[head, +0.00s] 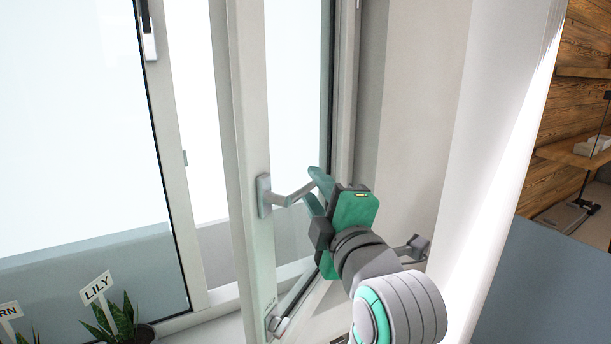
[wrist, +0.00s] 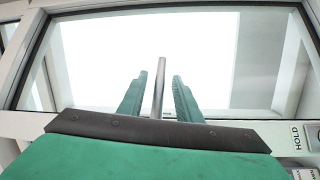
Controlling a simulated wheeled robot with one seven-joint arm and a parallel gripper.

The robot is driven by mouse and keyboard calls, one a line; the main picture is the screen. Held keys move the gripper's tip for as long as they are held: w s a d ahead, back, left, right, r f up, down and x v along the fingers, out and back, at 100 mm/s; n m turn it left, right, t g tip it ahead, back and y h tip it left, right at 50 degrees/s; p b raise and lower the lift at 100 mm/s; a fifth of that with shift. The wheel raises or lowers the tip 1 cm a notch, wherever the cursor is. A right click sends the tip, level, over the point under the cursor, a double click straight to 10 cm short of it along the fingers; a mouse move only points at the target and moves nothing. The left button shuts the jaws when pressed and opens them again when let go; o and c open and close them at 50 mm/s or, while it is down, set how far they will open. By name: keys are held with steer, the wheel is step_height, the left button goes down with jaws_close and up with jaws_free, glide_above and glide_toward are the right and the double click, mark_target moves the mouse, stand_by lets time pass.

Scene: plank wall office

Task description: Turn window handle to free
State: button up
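The grey window handle (head: 287,198) sits on a plate on the white window sash frame (head: 248,130). Its lever points to the right, roughly level, with a slight upward tilt at the end. My green gripper (head: 316,191) is at the free end of the lever. In the wrist view the lever (wrist: 159,88) stands between my two green fingers (wrist: 160,97), with a visible gap on each side. The fingers are open around it and do not appear closed on it. The lever's far end is partly hidden by a finger in the head view.
Potted plants with name signs, one reading LILY (head: 97,287), stand at the lower left. A second handle (head: 149,40) is on the left window. A HOLD label (wrist: 297,139) shows on the frame. A white wall edge (head: 495,150) stands right of my arm.

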steer(key=x, duration=0.6)
jaws_close()
